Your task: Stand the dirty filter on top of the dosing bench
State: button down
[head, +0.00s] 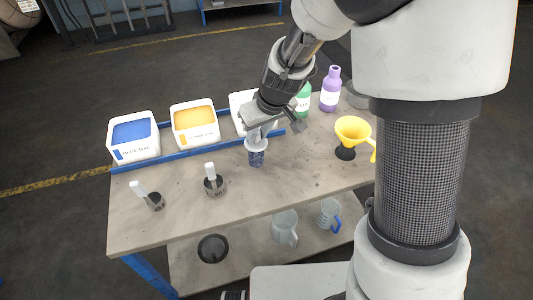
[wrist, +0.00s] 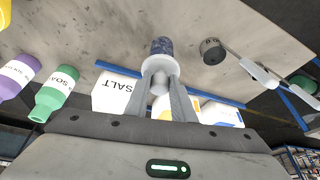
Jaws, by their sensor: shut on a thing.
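The dirty filter (head: 256,157) is a dark blue, mottled cylinder with a pale grey flange and knob at its upper end. My gripper (head: 258,133) is shut on its knob and holds it roughly upright over the dosing bench (head: 205,225), in front of the tubs. I cannot tell whether its base touches the top. In the wrist view, the filter (wrist: 162,50) sits beyond the fingertips (wrist: 160,80), flange towards me. The bench top (wrist: 90,30) shows behind it.
Behind a blue rail are a blue-filled tub (head: 135,150), a yellow-filled tub (head: 197,138) and a salt tub (wrist: 118,92). Two scoops in dark cups (head: 213,184) stand left. Green (head: 303,103) and purple (head: 330,92) bottles and a yellow funnel (head: 352,129) stand right. The front middle is clear.

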aim_at(260, 146)
jog(key=shift+f+b, duration=0.5)
jog(key=shift+f, duration=2.85)
jog(key=c, duration=1.5)
grip_release()
jog(key=shift+r, duration=0.35)
jog(key=s+d+r+m+p, duration=0.1)
jog(key=s+d+r, duration=0.25)
jog(key=r, duration=0.35)
jog(key=s+d+r+m+t, duration=0.1)
jog(key=s+d+r, duration=0.1)
jog(key=s+r, duration=0.4)
jog(key=s+d+r+p, duration=0.1)
jog(key=s+d+r, duration=0.2)
jog(key=r, duration=0.5)
jog(key=s+d+r+m, duration=0.1)
jog(key=s, duration=0.2)
jog(key=s+d+r+m+h, duration=0.1)
jog(key=s+d, duration=0.1)
jog(key=s, duration=0.2)
jog(key=s+d+r+m+t+h, duration=0.1)
jog(key=s+d, duration=0.1)
jog(key=s, duration=0.1)
jog(key=shift+s+d+r+m, duration=0.15)
jog(key=shift+d+r+m, duration=0.1)
jog(key=shift+m, duration=0.15)
